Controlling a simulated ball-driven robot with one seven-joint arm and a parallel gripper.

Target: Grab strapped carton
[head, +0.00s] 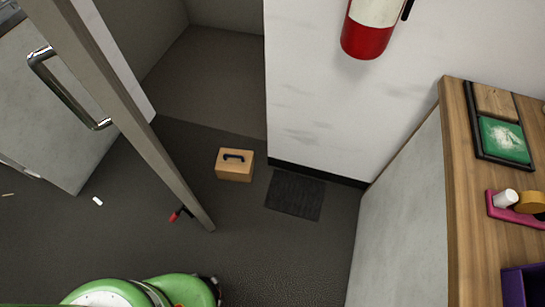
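The strapped carton (234,172), a small tan box with a black strap or handle on top, sits upright on the dark floor near the middle of the head view. It stands just left of a dark mat (295,194), apart from it. Its top and front side show, and nothing covers it. My gripper is not in view; only green rounded parts, which look like my own body, show at the bottom edge.
A door (130,110) with a metal handle stands open left of the carton. A small red object (175,215) is by its lower edge. A red fire extinguisher (366,38) hangs on the white wall. A wooden counter (468,220) is at right. Floor before the carton is clear.

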